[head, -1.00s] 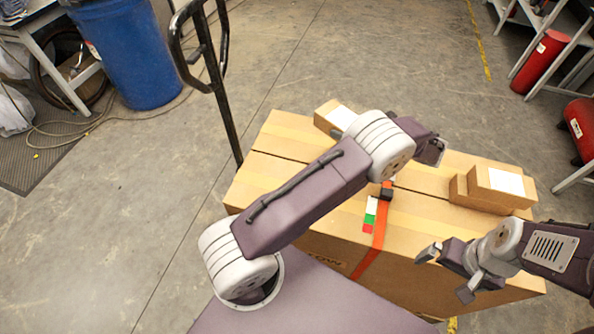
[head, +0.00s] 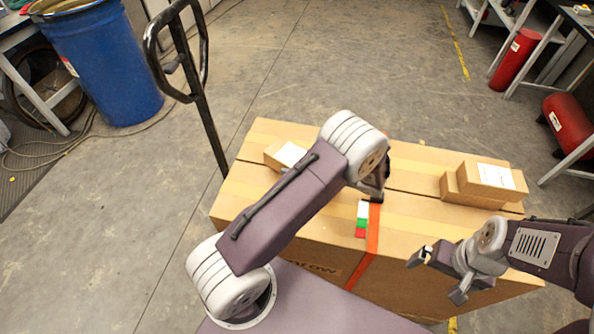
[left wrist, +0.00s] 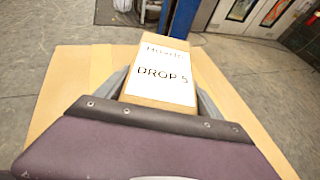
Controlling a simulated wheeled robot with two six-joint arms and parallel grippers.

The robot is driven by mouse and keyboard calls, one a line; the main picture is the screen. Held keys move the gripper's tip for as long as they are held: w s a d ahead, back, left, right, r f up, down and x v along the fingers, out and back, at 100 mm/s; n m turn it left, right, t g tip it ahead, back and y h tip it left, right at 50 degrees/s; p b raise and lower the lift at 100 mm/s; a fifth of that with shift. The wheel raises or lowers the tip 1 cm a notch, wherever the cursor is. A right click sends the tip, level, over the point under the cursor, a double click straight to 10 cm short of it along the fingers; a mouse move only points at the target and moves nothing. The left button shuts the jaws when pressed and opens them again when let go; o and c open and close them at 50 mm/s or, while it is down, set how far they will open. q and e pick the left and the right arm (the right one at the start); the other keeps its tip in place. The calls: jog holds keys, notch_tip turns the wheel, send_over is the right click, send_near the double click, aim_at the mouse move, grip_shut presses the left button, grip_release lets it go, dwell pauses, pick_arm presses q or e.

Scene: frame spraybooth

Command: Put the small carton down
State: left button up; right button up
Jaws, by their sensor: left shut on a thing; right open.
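A small carton (head: 278,152) with a white label shows at the far left part of a large carton (head: 420,230). I cannot tell whether the small carton touches the large carton's top. My right gripper (head: 438,277) is open and empty by the large carton's near right side.
Two other small cartons (head: 485,180) are stacked at the large carton's right. An orange strap (head: 372,230) with a coloured tag crosses its middle. A black handle (head: 200,100) stands behind left. A blue barrel (head: 100,65) and red cylinders (head: 515,58) stand farther off.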

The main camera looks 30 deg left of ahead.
pick_arm(q)
jog(key=shift+s+a+f, duration=0.1)
jog(key=shift+s+f, duration=0.05)
jog(key=shift+s, duration=0.05)
jog(key=shift+f, duration=2.15)
jog(key=o, duration=1.9)
jog(key=shift+o, duration=0.2)
jog(key=shift+d+r, duration=0.2)
jog(key=b+v, duration=0.1)
jog(key=v, duration=1)
jog(key=shift+s+d+r, duration=0.1)
jog(key=shift+s+d, duration=0.05)
jog(key=shift+d, duration=0.2)
